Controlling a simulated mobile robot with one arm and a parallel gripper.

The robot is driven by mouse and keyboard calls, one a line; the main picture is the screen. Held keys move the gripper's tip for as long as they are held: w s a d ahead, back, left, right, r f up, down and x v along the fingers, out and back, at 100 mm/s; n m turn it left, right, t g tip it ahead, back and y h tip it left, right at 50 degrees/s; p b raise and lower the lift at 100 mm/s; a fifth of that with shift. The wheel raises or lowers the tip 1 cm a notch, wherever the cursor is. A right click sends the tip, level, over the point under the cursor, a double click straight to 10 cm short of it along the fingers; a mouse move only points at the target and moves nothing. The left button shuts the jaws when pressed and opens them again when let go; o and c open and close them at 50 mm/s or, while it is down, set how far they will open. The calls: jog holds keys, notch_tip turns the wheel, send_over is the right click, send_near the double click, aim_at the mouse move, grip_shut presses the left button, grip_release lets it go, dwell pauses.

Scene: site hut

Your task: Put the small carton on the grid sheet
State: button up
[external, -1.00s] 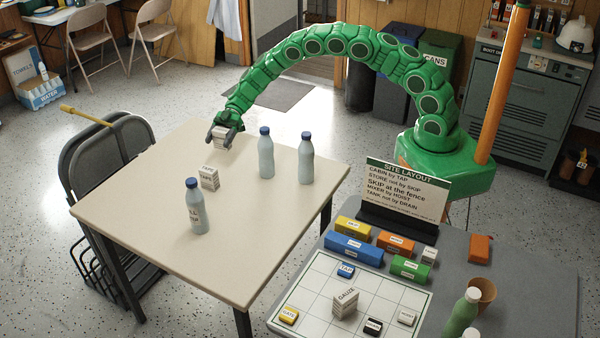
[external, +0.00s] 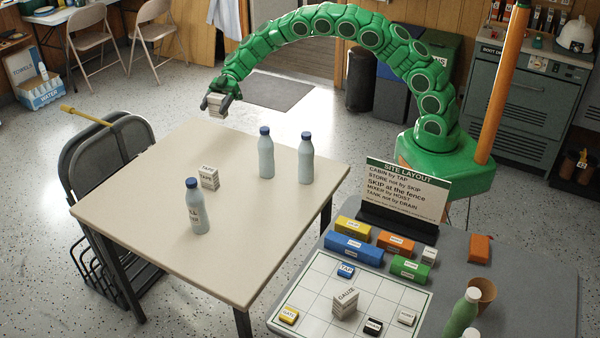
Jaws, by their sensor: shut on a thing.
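My gripper (external: 217,101) is shut on a small whitish carton (external: 216,106) and holds it in the air above the far left edge of the beige table (external: 140,225). Any label on this carton is too small to read. Another small carton, labelled like "TAPE" (external: 208,178), stands on the beige table. The grid sheet (external: 318,270) lies on the grey table at the lower right. A carton with a dark label (external: 345,303) stands on the sheet, with small blocks labelled "TAP" (external: 345,271), "GATE" (external: 288,316) and others near its edges.
Three blue-capped bottles stand on the beige table: one at front (external: 197,207), two (external: 265,153) (external: 306,158) toward the right. A "SITE LAYOUT" sign (external: 405,188), coloured blocks (external: 354,249), a brown cup (external: 482,292) and green bottles (external: 462,315) surround the sheet.

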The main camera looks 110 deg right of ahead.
notch_tip(320, 180, up, 8)
jog(key=shift+f, duration=0.2)
jog(key=w+a+r+m+t+h, duration=0.1)
jog(key=w+a, duration=0.6)
jog(key=a, duration=0.6)
jog(key=w+a+r+m+t+h, duration=0.15)
jog(key=w+a, duration=0.45)
jog(key=a, duration=0.7)
jog(key=s+a+m+t+h, duration=0.2)
jog(key=a+m+h, duration=0.15)
jog(key=a, duration=2.45)
jog(key=s+a+f+m+h, duration=0.2)
jog(key=s+a+m+h, duration=0.2)
jog(key=s+a, duration=1.3)
jog(key=s+f+m+h, duration=0.1)
jog(key=s+m+h, duration=0.45)
jog(key=s, duration=2.15)
jog(key=shift+n, duration=0.35)
jog(key=shift+w+f, duration=0.15)
jog(key=shift+f, duration=6.85)
jog(key=shift+w+f, duration=0.1)
jog(key=shift+f, duration=6.85)
jog(key=shift+f, duration=0.1)
